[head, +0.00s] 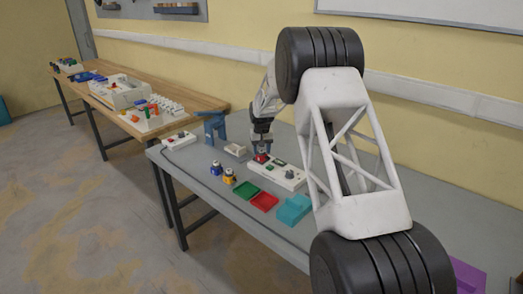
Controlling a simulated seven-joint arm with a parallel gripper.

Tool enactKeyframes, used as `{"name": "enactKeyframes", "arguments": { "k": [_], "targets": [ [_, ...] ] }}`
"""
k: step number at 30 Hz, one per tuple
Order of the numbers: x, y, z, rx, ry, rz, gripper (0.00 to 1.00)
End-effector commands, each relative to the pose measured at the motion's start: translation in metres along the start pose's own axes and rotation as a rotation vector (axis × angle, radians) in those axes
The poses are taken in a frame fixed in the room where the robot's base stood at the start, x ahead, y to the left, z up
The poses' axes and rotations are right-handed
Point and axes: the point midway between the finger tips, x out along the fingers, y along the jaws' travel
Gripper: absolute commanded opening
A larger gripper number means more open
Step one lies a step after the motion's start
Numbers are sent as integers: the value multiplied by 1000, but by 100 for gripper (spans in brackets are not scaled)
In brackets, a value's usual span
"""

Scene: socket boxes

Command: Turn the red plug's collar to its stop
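The red plug (261,158) stands at the left end of a long pale socket box (284,176) on the grey table. Dark round parts show on the box's top, to the right of the plug. My gripper (261,148) points down right at the red plug, its fingertips at the plug's top. The fingers are too small and dark to tell whether they are closed on it. The collar's turn position cannot be made out.
A blue plug (216,168) and a yellow plug (229,177) stand left of the box. A blue stand (212,124) and a small grey box (235,149) are behind left.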

Motion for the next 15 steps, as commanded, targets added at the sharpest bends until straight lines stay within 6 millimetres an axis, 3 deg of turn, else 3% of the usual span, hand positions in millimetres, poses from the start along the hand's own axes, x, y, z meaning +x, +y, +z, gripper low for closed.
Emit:
{"name": "enactKeyframes", "arguments": {
  "k": [2,15],
  "targets": [
    [0,0,0,0,0,0,64],
    [-5,0,0,0,1,0,65]
  ]
}}
